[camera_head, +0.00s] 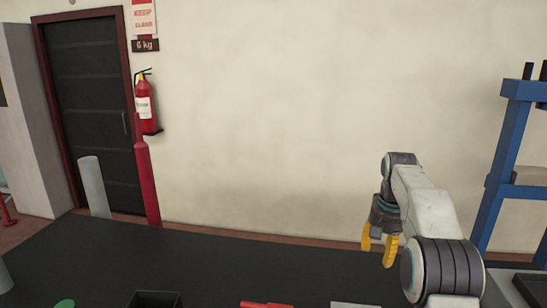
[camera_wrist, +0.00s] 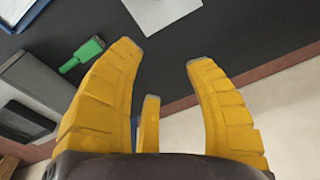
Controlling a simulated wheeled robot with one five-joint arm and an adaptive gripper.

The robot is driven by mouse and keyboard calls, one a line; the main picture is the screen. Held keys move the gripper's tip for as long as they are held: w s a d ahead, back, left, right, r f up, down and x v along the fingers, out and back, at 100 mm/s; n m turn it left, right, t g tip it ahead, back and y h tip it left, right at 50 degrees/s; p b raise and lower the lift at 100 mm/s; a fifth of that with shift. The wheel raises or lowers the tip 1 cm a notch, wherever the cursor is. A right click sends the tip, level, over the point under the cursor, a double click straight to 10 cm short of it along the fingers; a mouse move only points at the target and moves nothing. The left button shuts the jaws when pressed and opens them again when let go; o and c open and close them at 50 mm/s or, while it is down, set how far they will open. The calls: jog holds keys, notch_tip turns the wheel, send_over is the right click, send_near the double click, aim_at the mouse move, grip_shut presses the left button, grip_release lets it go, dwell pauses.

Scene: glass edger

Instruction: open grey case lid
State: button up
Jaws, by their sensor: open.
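A long grey box-like shape (camera_wrist: 48,84) lies at the left of the wrist view, and it may be the grey case. Its lid cannot be made out clearly. In the head view, a grey edge (camera_head: 503,290) shows at the bottom right, but I cannot tell whether it is the same thing. My gripper (camera_head: 376,256) is open and empty above the dark table, with its yellow fingers pointing down. In the wrist view the fingers of my gripper (camera_wrist: 157,52) are spread, apart from the grey shape and touching nothing.
The dark table (camera_head: 220,265) holds a red object (camera_head: 266,304), a black tray (camera_head: 153,299) and a green item (camera_head: 65,303). The wrist view shows a green-handled tool (camera_wrist: 82,54) and a white sheet (camera_wrist: 160,12). A blue frame (camera_head: 500,160) stands right.

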jog(key=s+a+f+n+g, duration=0.1)
jog(key=s+a+f+n, duration=0.1)
jog(key=s+f, duration=0.7)
jog(key=s+a+r+n+t+b, duration=0.1)
jog(key=s+a, duration=0.1)
jog(key=s, duration=0.7)
jog(key=s+a+r+n+t+b, duration=0.1)
jog(key=s+a+t+b, duration=0.1)
jog(key=s, duration=0.6)
jog(key=s+a+r+n+t+b, duration=0.1)
jog(key=s+a+r, duration=0.1)
jog(key=s, duration=0.7)
jog(key=shift+s+a+b, duration=0.35)
jog(key=shift+a+b, duration=0.05)
jog(key=shift+a, duration=0.35)
